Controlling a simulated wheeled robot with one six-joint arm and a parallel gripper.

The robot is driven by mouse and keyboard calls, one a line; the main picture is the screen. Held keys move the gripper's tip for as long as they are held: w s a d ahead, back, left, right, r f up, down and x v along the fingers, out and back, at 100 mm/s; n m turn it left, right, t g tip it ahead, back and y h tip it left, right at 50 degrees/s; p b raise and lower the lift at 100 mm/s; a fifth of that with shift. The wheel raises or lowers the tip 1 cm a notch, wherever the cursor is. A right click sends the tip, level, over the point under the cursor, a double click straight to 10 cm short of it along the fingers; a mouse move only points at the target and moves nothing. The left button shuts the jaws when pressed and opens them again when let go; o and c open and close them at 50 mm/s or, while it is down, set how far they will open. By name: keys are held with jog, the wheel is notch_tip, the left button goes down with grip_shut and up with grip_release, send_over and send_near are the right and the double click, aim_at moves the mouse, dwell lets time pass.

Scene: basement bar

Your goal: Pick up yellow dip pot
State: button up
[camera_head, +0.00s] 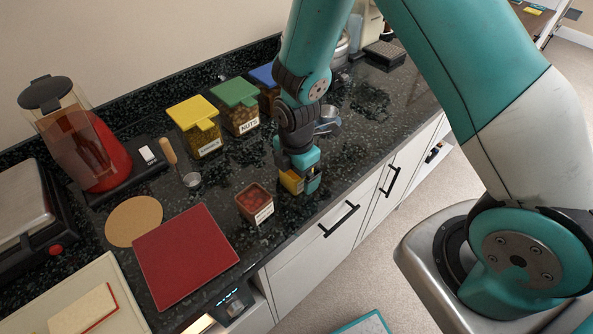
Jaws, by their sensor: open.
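The yellow dip pot (291,181) stands on the dark speckled counter near its front edge. My gripper (300,182) is lowered over it from above, with a finger down along its right side. The gripper is open, and its body covers the top and part of the pot. I cannot tell whether the fingers touch it.
A red-filled labelled pot (255,203) stands just left of my gripper. Behind are lidded jars, yellow (196,125) and green (239,106). A red board (185,256), a round cork mat (134,221) and a small scoop (191,179) lie to the left.

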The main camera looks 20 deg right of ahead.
jog(key=shift+f, duration=0.25)
jog(key=c, duration=1.1)
jog(key=shift+r, duration=0.1)
